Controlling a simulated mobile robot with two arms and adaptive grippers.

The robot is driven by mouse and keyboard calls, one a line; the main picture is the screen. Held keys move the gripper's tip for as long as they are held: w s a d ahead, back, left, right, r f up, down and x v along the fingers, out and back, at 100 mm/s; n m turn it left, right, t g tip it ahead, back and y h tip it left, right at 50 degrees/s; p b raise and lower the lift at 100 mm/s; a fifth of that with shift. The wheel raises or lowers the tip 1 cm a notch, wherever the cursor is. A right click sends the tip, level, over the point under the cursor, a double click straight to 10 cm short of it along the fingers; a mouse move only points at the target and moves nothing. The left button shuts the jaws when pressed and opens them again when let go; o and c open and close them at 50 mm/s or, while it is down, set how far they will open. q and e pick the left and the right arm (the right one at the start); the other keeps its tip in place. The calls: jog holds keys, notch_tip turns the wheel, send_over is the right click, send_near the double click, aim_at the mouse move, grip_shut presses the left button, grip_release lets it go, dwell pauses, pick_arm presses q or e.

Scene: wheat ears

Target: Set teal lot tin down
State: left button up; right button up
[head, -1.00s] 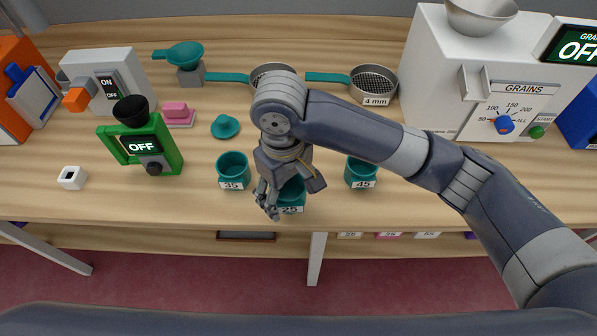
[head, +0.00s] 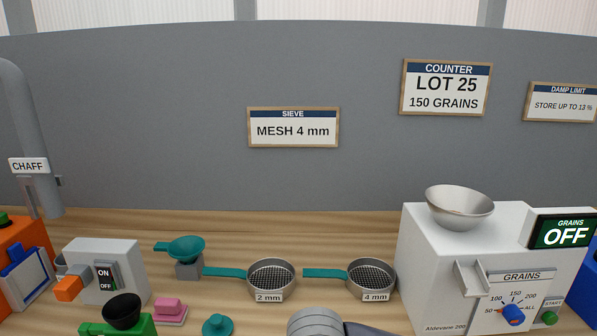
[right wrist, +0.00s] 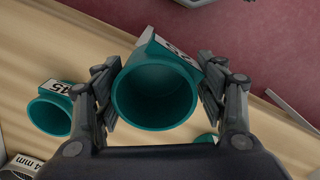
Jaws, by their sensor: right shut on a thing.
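The teal lot tin (right wrist: 155,98) is in the middle of the right wrist view, with its empty-looking mouth towards the camera. A white label on its side shows upside down and is hard to read here. My right gripper (right wrist: 160,68) has a finger on each side and is shut on the tin. Whether the tin's base touches the table is hidden. In the head view the tin and gripper are below the frame; only the top of my right arm shows at the bottom. My left gripper is in neither current view.
Another teal tin (right wrist: 50,112), labelled 45, stands left of the held one. The table edge and reddish floor lie beyond the tin. The head view shows two sieves, 2 mm (head: 270,275) and 4 mm (head: 371,275), the grain counter (head: 430,265), and the "LOT 25, 150 GRAINS" sign (head: 446,87).

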jog(key=d+m, duration=0.1)
jog(key=d, duration=0.2)
jog(key=w+d+r+m, duration=0.1)
jog(key=d, duration=0.2)
jog(key=w+d+m, duration=0.1)
jog(key=d, duration=0.2)
jog(key=shift+d+r, duration=0.15)
jog(key=shift+d, duration=0.2)
jog(key=d+r+m, duration=0.2)
jog(key=d+m, duration=0.1)
jog(key=d, duration=0.4)
jog(key=shift+s, duration=0.15)
